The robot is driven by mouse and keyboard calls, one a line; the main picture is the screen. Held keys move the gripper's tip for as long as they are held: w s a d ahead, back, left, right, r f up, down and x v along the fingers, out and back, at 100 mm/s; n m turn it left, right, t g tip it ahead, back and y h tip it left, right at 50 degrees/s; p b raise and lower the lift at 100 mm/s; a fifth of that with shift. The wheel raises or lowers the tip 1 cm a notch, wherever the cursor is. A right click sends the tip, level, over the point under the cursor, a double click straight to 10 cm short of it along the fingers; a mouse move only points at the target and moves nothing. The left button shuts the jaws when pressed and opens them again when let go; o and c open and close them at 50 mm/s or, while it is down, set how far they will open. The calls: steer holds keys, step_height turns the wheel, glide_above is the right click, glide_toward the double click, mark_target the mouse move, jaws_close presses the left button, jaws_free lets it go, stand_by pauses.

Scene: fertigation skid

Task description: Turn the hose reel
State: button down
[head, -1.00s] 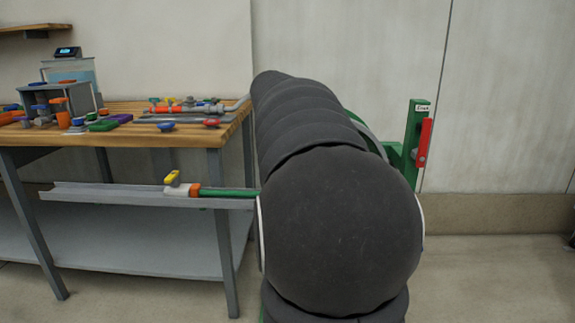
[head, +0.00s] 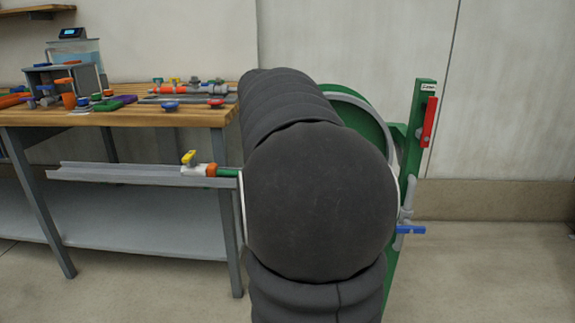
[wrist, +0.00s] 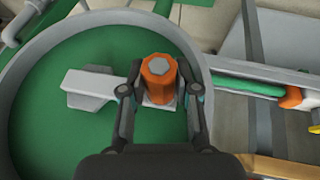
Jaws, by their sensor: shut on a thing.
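In the wrist view the hose reel shows as a green disc (wrist: 60,120) with a grey rim. A pale grey crank arm (wrist: 90,84) lies across it and carries an orange crank knob (wrist: 158,75). My gripper (wrist: 161,92) has one finger on each side of this knob and is shut on it. In the head view my dark arm hides the gripper, the knob and much of the reel; the reel's green side (head: 355,120) shows behind it. The green hose (head: 228,172) ends in a white and orange fitting with a yellow lever (head: 189,157).
The hose end lies along a grey trough (head: 110,173) in front of the wooden bench (head: 165,117), which bears fittings and valves. Right of the reel are a green post (head: 411,125) with a red handle (head: 429,122) and a blue lever valve (head: 410,229). Floor at right is clear.

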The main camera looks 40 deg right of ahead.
steer(key=shift+f, duration=0.1)
steer(key=c, duration=0.9)
jaws_free()
steer(key=shift+w, duration=0.1)
steer(key=shift+o, duration=0.2)
steer(key=v, duration=1.2)
